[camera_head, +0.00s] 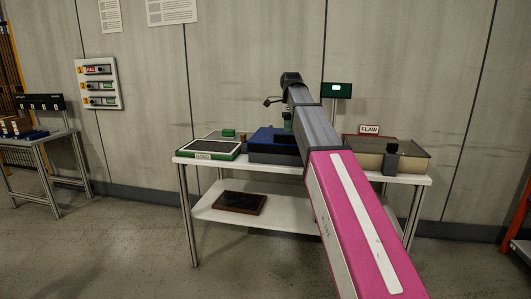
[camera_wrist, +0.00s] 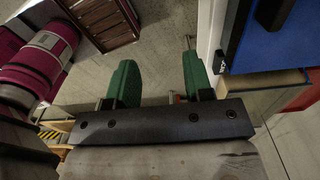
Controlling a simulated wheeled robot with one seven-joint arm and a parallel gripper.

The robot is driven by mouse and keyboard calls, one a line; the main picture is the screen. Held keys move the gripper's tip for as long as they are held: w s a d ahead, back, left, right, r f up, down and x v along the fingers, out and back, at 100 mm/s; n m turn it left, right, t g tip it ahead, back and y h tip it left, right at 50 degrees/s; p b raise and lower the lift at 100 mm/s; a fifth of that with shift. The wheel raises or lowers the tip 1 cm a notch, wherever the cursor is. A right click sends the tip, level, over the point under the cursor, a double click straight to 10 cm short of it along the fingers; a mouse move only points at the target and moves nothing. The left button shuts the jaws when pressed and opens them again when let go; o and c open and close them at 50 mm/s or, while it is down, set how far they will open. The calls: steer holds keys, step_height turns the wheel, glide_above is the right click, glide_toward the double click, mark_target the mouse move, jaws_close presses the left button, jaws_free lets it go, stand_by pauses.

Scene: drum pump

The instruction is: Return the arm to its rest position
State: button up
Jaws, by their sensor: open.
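My arm reaches from the lower right of the head view to above the white workbench (camera_head: 290,163). My gripper (camera_wrist: 160,80) shows in the wrist view with its two green fingers spread apart and nothing between them. In the head view the far end of the arm is over the middle of the bench, near the blue box (camera_head: 268,146), and the fingertips are mostly hidden.
A green-rimmed tray labelled GOOD (camera_head: 210,156) lies left of the blue box. A tray with a FLAW sign (camera_head: 369,129) stands at right, beside a dark upright object (camera_head: 390,160). A dark tray (camera_head: 239,202) lies on the lower shelf. Open floor lies left of the bench.

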steer(key=s+d+f+n, duration=0.2)
steer(key=s+f+n, duration=0.3)
steer(key=f, duration=0.7)
steer(key=s+d+f+n, duration=0.3)
steer(key=s+f+n, duration=0.1)
steer(key=f, duration=0.8)
steer(key=s+d+f+n, duration=0.2)
steer(key=s+f+n, duration=0.3)
steer(key=f, duration=0.7)
steer(key=s+d+f+n, duration=0.2)
steer(key=s+f+n, duration=0.4)
steer(key=s+f, duration=0.5)
steer(key=shift+f, duration=0.2)
steer(key=shift+d, duration=0.1)
